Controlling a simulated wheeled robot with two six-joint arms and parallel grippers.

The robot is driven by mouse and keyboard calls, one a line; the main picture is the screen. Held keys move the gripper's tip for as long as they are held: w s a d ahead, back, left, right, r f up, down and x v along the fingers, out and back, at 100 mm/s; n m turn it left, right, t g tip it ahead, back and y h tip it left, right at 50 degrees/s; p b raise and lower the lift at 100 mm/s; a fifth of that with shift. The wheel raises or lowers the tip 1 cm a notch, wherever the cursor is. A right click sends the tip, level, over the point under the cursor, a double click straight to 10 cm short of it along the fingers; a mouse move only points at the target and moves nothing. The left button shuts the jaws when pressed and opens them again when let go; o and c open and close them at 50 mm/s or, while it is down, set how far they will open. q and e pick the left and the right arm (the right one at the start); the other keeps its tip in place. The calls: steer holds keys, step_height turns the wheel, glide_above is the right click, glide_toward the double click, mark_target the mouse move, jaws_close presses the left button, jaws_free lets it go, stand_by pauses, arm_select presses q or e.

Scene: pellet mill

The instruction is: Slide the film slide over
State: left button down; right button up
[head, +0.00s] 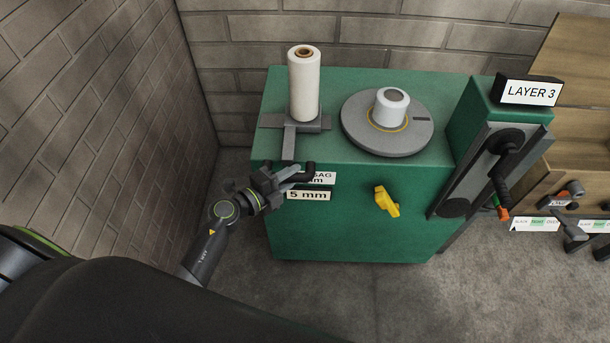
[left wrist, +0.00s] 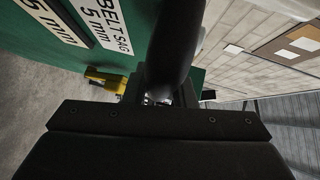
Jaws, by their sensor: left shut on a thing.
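The film slide (head: 289,143) is a grey piece on top of the green cabinet, at its left end. A white film roll (head: 304,88) stands upright on it. A grey arm of the slide runs forward to the cabinet's front edge, where a dark handle (head: 311,167) shows. My left gripper (head: 292,175) is at this front edge, shut on the dark handle, partly covering it. In the left wrist view the handle is a thick dark bar (left wrist: 175,45) running up from between the jaws. My right gripper is in neither view.
The green cabinet (head: 345,225) carries a round grey turntable (head: 412,138) with a white hub. A yellow knob (head: 386,202) and "5 mm" labels (head: 308,195) are on its front. A lever panel (head: 480,170) stands right under the "LAYER 3" sign (head: 529,92). A brick wall (head: 90,110) rises at the left.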

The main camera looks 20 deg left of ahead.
arm_select(q)
steer(key=shift+s+a+f, duration=0.1)
steer(key=shift+s+a, duration=0.1)
steer(key=shift+a, duration=0.5)
steer(key=shift+s+a+r, duration=0.1)
steer(key=shift+s+a, duration=0.1)
steer(key=shift+a, duration=0.45)
steer(key=shift+s+a+f, duration=0.1)
steer(key=shift+s+a, duration=0.1)
steer(key=shift+a, duration=0.5)
steer(key=c, duration=1.5)
jaws_free()
steer(key=shift+a, duration=0.1)
steer(key=o, duration=0.3)
steer(key=shift+s+a, duration=0.1)
steer(key=shift+a, duration=0.05)
steer(key=b+v, duration=0.4)
steer(key=v, duration=1.3)
steer(key=shift+s+b, duration=0.2)
steer(key=shift+b, duration=0.2)
